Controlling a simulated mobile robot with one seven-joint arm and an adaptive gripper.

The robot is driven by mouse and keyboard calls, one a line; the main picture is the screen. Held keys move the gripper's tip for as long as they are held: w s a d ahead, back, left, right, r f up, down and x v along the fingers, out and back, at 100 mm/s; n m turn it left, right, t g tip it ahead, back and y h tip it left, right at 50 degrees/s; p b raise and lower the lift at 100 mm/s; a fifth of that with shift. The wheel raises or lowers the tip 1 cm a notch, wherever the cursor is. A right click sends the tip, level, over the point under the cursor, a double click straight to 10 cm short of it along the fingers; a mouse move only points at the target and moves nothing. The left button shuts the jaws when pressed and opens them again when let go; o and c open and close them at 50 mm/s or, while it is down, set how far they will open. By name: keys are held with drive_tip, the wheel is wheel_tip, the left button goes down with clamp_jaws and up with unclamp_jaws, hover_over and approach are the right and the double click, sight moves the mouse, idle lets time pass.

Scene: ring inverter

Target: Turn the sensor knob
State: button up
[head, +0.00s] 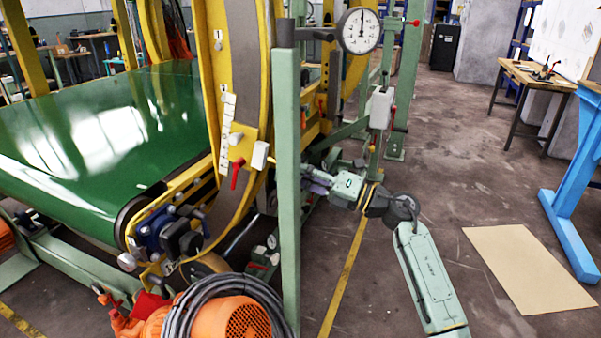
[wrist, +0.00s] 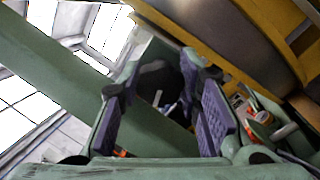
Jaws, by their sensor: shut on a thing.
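My gripper (head: 312,181) reaches in from the right, beside the green post in the head view; its fingertips are partly hidden by that post. In the wrist view its purple-padded fingers (wrist: 163,78) stand on either side of a dark round knob (wrist: 168,84) with a small pale mark. The fingers are shut on this knob, which looks like the sensor knob. In the head view the knob is hidden behind the post and my gripper. How far the knob is turned cannot be told.
The green post (head: 288,190) stands close to my gripper. A dial gauge (head: 360,30) is above it. The yellow ring frame (head: 262,90) and green conveyor belt (head: 110,130) are to the left. An orange motor (head: 245,318) with coiled cable is low in front.

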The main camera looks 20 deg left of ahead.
drive_tip(key=shift+m, duration=0.3)
drive_tip(key=m, duration=0.5)
drive_tip(key=shift+p, duration=0.35)
drive_tip(key=shift+f+m+p, duration=0.1)
drive_tip(key=shift+m+p, duration=0.55)
drive_tip(key=shift+m, duration=1.85)
drive_tip(key=o, duration=1.2)
